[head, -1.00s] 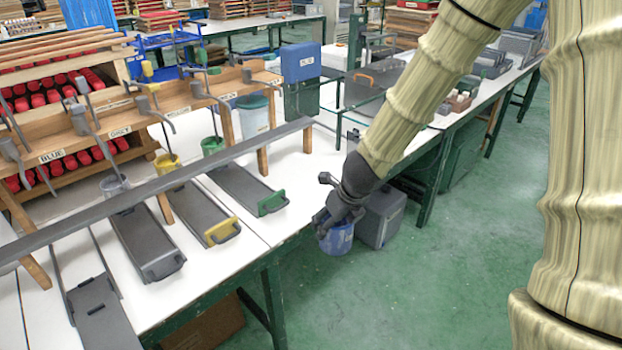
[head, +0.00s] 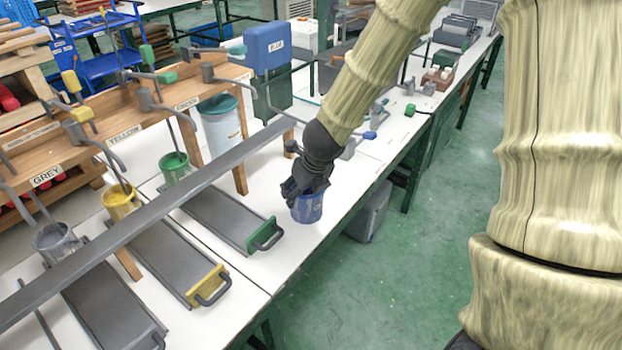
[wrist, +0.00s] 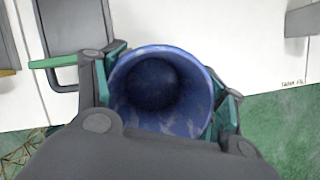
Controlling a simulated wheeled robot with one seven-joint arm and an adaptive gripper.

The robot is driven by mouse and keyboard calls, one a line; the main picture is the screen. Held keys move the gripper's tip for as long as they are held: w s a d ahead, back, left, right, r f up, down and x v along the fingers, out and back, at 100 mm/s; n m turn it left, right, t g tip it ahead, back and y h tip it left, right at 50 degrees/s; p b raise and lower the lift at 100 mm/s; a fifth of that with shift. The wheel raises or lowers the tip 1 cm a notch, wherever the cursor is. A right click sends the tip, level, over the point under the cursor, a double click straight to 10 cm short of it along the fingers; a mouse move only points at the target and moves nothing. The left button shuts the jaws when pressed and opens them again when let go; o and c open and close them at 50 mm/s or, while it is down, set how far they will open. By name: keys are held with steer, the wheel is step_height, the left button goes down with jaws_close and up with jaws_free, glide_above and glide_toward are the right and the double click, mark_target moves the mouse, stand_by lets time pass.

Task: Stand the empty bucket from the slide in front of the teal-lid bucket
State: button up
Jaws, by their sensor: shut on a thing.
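The blue bucket (head: 307,207) is in my gripper (head: 303,188), over the front part of the white table, right of the green-handled slide. In the wrist view the fingers (wrist: 166,88) grip the blue bucket (wrist: 160,118) on two opposite sides. I look down into it, and it appears empty, with a dark blue inside. I cannot tell whether its base touches the table. The teal-lid bucket (head: 222,128) is pale and stands farther back, behind the long grey rail and partly hidden by it.
The green-handled slide (head: 222,215) and yellow-handled slide (head: 160,258) lie left of my gripper. Green (head: 175,168), yellow (head: 121,201) and grey (head: 55,241) buckets stand at their upper ends. A long grey rail (head: 150,222) crosses above the slides. White tabletop is bare around the blue bucket.

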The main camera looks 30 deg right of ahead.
steer(key=shift+w+d+f+p, duration=0.55)
steer(key=shift+w+d+f, duration=0.25)
steer(key=shift+w+d, duration=1)
steer(key=shift+w+d+f+p, duration=0.55)
steer(key=shift+w+d+f, duration=0.3)
steer(key=shift+w+d, duration=0.95)
steer(key=shift+w+d+f+p, duration=0.7)
steer(key=shift+w+d, duration=0.6)
steer(key=shift+d, duration=0.95)
steer(key=o, duration=1.3)
steer(key=shift+s+f, duration=0.1)
steer(key=shift+f, duration=0.05)
steer(key=shift+o, duration=0.2)
steer(key=shift+a, duration=0.1)
steer(key=v, duration=1.2)
steer(key=shift+p, duration=0.35)
